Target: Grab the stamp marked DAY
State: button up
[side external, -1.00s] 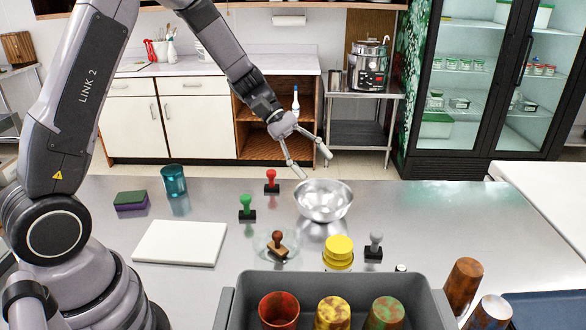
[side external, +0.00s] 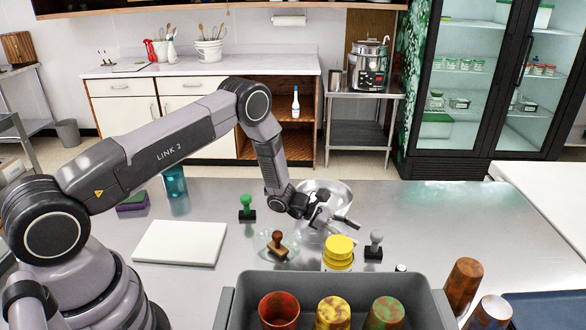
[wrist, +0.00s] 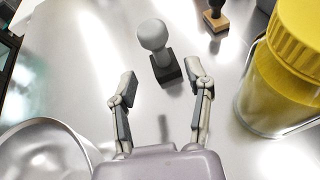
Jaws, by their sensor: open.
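A grey stamp (side external: 375,241) with a black base stands upright on the steel counter, right of the yellow-lidded jar. In the wrist view, this grey stamp (wrist: 154,40) lies ahead, between the lines of my two fingers. My gripper (wrist: 162,74) is open and empty, above the counter; in the side view my gripper (side external: 340,222) is in front of the bowl, left of the grey stamp. No DAY marking is readable on any stamp.
The yellow-lidded jar (side external: 339,249) is close on the right in the wrist view (wrist: 285,85). A metal bowl (side external: 335,190) is beside my gripper. A grey bin (side external: 240,285) holding cups is at the front. A white board (side external: 180,243) lies left.

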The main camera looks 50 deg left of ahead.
aim_at(375, 243)
jog(key=x, duration=0.6)
jog(key=shift+w+d+f, duration=0.2)
jog(key=shift+d, duration=0.05)
grip_shut()
